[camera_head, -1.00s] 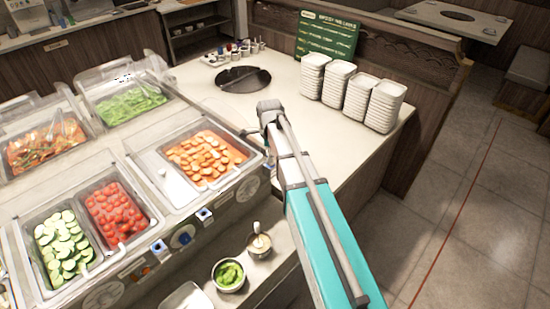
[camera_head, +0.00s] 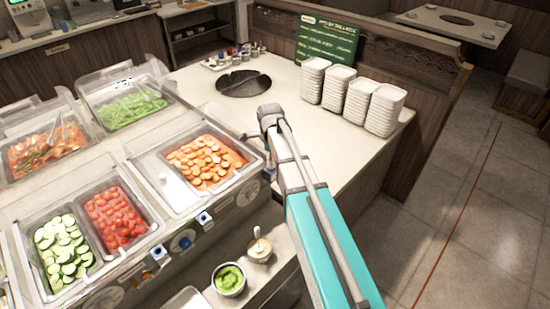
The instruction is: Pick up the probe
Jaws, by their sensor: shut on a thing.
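I cannot make out a probe in this view. My arm reaches in from the lower right, with a teal link and a grey joint at its far end over the counter. My gripper does not show; the arm bends away at that joint, and what lies behind it is hidden. The prep counter has lidded wells: orange slices in sauce (camera_head: 205,160), red tomatoes (camera_head: 112,213), sliced cucumber (camera_head: 62,248) and green vegetables (camera_head: 130,108).
A bowl of green sauce (camera_head: 229,279) and a small cup with a spoon (camera_head: 259,248) stand on the front ledge. Stacked white dishes (camera_head: 340,88), a green menu board (camera_head: 325,38), a round dark inset (camera_head: 243,83) and a tray of small jars (camera_head: 232,58) occupy the back counter.

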